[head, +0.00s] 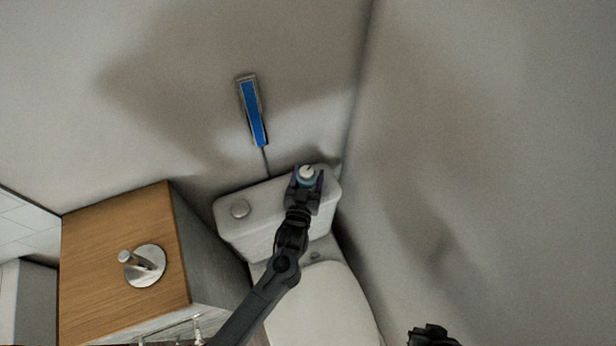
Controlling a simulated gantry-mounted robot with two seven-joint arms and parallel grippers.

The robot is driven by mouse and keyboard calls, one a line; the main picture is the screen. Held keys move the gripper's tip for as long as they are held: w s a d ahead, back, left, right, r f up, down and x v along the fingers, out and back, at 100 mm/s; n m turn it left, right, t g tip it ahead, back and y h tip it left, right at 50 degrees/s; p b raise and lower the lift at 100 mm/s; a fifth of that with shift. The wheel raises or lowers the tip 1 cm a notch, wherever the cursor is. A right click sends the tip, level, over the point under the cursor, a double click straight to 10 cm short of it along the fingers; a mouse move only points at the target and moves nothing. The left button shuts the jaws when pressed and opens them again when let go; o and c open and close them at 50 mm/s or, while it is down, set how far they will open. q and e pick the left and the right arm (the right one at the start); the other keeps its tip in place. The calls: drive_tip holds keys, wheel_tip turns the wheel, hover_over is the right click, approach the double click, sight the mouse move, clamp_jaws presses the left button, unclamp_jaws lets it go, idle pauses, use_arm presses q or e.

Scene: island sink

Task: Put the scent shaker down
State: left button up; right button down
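The scent shaker (307,173) is a small round item with a white top and a bluish-teal body, seen from above. It is at the right end of the white toilet cistern lid (270,203). My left gripper (307,180) has its fingers on both sides of the shaker and looks shut on it. Whether the shaker's base touches the lid is hidden by the gripper and the view from above. My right gripper (432,336) shows only in part at the bottom edge, away from the cistern, and its fingers cannot be made out.
The toilet seat (322,305) is below. A wooden cabinet (120,260) with a metal holder (144,265) stands left. A blue-faced panel (253,112) is on the wall behind. A wall closes off the right.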

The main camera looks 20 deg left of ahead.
idle(0.3)
use_arm(q)
drive_tip(key=o, duration=1.2)
drive_tip(key=shift+f, duration=0.1)
drive_tip(key=shift+c, duration=0.2)
drive_tip(key=shift+r, duration=0.25)
drive_tip(key=s+d+p, duration=0.1)
drive_tip(key=s+d, duration=0.1)
drive_tip(key=s, duration=1)
drive_tip(key=shift+p, duration=0.35)
